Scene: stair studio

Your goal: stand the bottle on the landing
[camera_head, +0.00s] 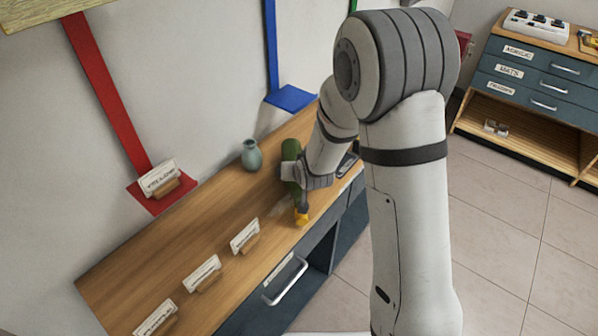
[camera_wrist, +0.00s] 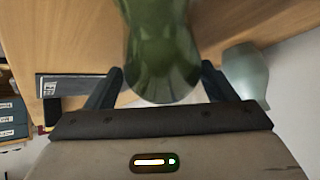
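The green bottle (camera_head: 291,149) is over the wooden bench top, and my gripper (camera_head: 292,175) covers its middle. In the wrist view the bottle (camera_wrist: 163,60) fills the space between the two fingers of my gripper (camera_wrist: 162,75). One finger lies close to each side of it. I cannot tell whether they press on it. One end of the bottle is cut off by the top of the wrist view. Whether it touches the bench is hidden. The landing is not clearly identifiable; a blue plate (camera_head: 291,98) and a red plate (camera_head: 150,203) sit at the wall.
A grey-green vase (camera_head: 252,156) stands left of the bottle on the bench (camera_head: 215,215). Card holders (camera_head: 203,274) line the front edge. A small yellow item (camera_head: 302,217) is below my gripper. A drawer cabinet (camera_head: 530,75) stands far right across open tiled floor.

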